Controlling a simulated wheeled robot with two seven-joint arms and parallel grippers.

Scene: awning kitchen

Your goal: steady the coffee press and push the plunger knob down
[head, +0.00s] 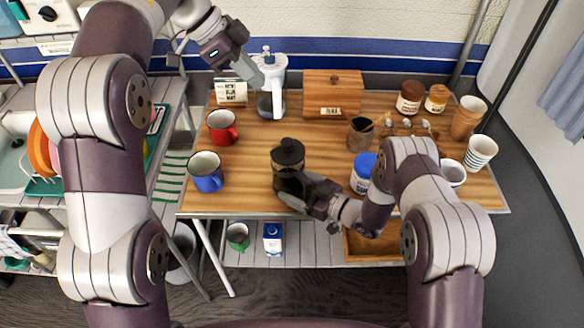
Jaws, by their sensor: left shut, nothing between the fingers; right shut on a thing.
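The coffee press (286,171) stands upright near the front middle of the wooden table, dark with a black lid. Its plunger knob (288,144) shows on top, close above the lid. My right gripper (291,188) is shut on the lower body of the press from the front right; the fingers partly hide that side. My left gripper (254,76) is shut and empty. It is up and behind the press, in front of the white coffee maker in the picture, well apart from the knob.
A red mug (222,127) and a blue mug (206,172) stand left of the press. A blue-lidded jar (362,173) is close to my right arm. The white coffee maker (276,72) and a wooden box (333,92) are at the back. The table between press and box is clear.

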